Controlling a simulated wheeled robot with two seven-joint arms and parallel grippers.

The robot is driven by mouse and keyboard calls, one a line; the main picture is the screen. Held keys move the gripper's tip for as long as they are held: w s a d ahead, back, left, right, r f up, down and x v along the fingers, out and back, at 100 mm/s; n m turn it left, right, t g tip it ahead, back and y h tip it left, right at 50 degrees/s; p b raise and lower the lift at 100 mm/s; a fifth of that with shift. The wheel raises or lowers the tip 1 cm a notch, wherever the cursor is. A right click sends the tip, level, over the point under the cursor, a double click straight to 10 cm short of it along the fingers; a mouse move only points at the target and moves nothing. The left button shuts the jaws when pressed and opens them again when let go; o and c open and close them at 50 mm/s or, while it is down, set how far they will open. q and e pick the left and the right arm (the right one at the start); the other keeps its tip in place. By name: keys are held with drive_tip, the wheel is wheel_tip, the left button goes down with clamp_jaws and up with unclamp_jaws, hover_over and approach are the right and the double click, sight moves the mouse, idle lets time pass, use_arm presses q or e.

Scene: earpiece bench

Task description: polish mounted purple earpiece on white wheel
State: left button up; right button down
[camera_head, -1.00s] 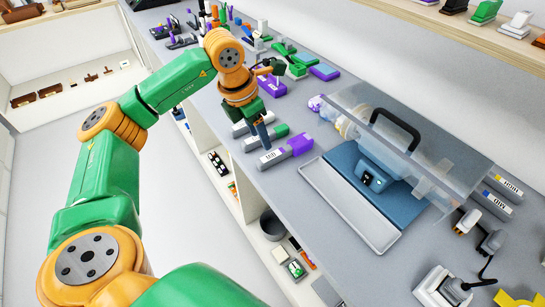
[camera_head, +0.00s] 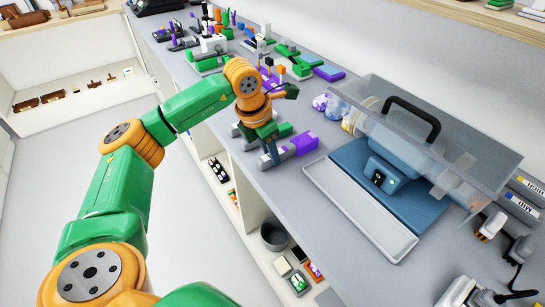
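A grey bar with a purple block end (camera_head: 303,143) lies on the bench. It may be the mounted purple earpiece, but I cannot tell for certain. My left gripper (camera_head: 270,154) is over the grey part of this bar, pointing down, and hides part of it. I cannot tell whether its fingers touch the bar or how wide they stand. The blue polishing machine (camera_head: 385,177) stands to the right under a clear cover with a black handle. Pale wheels (camera_head: 366,112) show at its left side, partly behind the cover. My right gripper is not in view.
A shallow grey tray (camera_head: 360,212) lies before the machine. Purple and whitish lumps (camera_head: 332,104) sit left of the machine. Labelled grey bars (camera_head: 518,207) lie at the right. Green and purple parts crowd the far bench.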

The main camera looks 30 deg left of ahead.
use_arm(q)
clamp_jaws()
wheel_tip(320, 180, up, 6)
drive_tip(key=p, duration=0.6)
drive_tip(key=shift+r, duration=0.25)
drive_tip(key=shift+f+b, duration=0.15)
drive_tip(key=shift+b, duration=0.15)
drive_tip(key=shift+f, duration=0.1)
